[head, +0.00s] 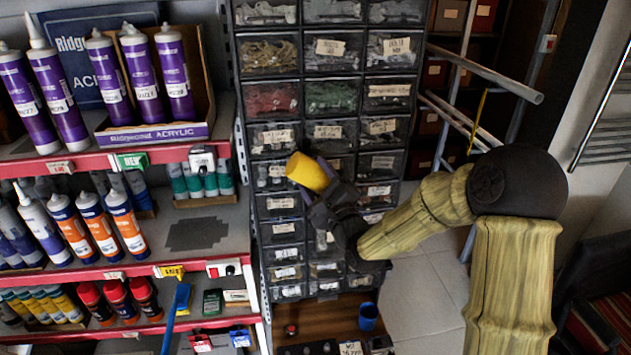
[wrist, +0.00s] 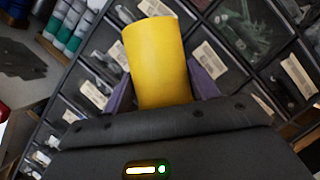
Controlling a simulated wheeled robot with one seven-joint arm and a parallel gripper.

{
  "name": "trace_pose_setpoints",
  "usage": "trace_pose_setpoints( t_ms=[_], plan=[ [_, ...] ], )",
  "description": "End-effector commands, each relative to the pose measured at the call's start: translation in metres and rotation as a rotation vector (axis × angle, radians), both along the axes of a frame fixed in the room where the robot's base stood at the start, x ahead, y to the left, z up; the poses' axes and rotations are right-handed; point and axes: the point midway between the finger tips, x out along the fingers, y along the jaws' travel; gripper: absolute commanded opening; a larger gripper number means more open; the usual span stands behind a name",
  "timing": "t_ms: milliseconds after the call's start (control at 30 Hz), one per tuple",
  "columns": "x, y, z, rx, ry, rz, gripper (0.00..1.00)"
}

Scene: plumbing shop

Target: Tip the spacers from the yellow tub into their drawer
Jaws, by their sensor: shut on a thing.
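The yellow tub (head: 308,172) is held in my gripper (head: 318,190), in front of the small-parts drawer cabinet (head: 243,110). In the head view the tub is tilted, its far end toward the upper left. In the wrist view the tub (wrist: 158,62) stands between my two purple-grey fingers, which press on its sides. The tub's inside is hidden, so I cannot see any spacers. The cabinet has rows of clear-fronted drawers with handwritten labels, too small to read. I cannot tell which is the spacers' drawer. My gripper hides part of the middle rows.
Shelves with purple sealant tubes (head: 140,75) and orange tubes (head: 92,222) stand left of the cabinet. A blue cup (head: 368,316) stands on the wooden surface below. A metal pipe rack (head: 490,72) rises at the right, behind my arm. Tiled floor shows to the right of the cabinet.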

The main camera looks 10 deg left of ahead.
Motion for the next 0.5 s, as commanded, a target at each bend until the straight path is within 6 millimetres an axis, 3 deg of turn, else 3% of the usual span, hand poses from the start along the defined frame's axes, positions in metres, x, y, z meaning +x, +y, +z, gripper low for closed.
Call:
trace_pose_setpoints(
  t_ms=[167, 333, 500],
  plan=[
    [0.000, 0.000, -0.002, -0.001, 0.001, 0.000, 0.37],
    [0.000, 0.000, -0.016, -0.001, 0.002, 0.000, 0.37],
    [0.000, 0.000, -0.014, -0.001, 0.001, 0.000, 0.37]
  ],
)
